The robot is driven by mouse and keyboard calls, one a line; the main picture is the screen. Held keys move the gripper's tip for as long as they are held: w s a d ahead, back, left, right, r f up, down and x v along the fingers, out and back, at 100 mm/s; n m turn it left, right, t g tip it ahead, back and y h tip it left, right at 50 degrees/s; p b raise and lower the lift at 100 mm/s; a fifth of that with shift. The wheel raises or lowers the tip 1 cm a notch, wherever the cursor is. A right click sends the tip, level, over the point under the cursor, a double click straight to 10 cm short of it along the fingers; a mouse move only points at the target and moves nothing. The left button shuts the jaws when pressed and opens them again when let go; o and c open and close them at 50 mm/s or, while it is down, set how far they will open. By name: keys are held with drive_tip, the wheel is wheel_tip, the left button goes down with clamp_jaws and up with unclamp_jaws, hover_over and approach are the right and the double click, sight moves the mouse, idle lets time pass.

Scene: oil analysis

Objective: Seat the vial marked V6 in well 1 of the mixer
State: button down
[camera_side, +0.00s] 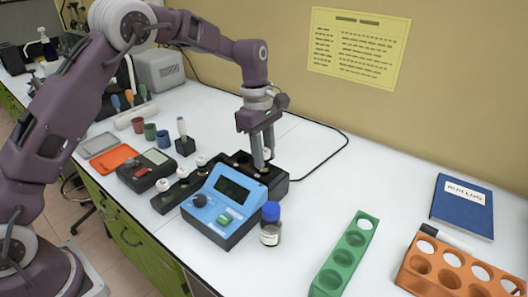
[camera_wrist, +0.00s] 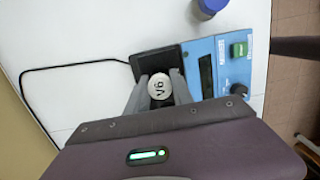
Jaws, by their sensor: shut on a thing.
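The mixer (camera_side: 225,205) has a blue front panel and a black well block (camera_side: 279,187) behind it. It also shows in the wrist view (camera_wrist: 205,70), with the black block (camera_wrist: 170,55) beside the panel. My gripper (camera_side: 263,163) points down over the right end of the block. It is shut on the vial marked V6 (camera_wrist: 159,88), whose pale round cap shows between the fingers in the wrist view. In the side view the fingers hide most of the vial. I cannot tell how deep it sits or which well number is below it.
A blue-capped bottle (camera_side: 270,225) stands close to the mixer's right. White-capped vials (camera_side: 163,185) stand in a black rack left of it. A green rack (camera_side: 345,258) and an orange rack (camera_side: 451,272) are at right. A black cable (camera_side: 325,152) runs behind.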

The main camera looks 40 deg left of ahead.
drive_tip(key=shift+f, duration=0.1)
drive_tip(key=shift+f, duration=0.4)
idle(0.3)
drive_tip(key=c, duration=1)
unclamp_jaws()
drive_tip(key=shift+c, duration=0.2)
drive_tip(key=shift+o, duration=0.5)
drive_tip(key=shift+o, duration=1.2)
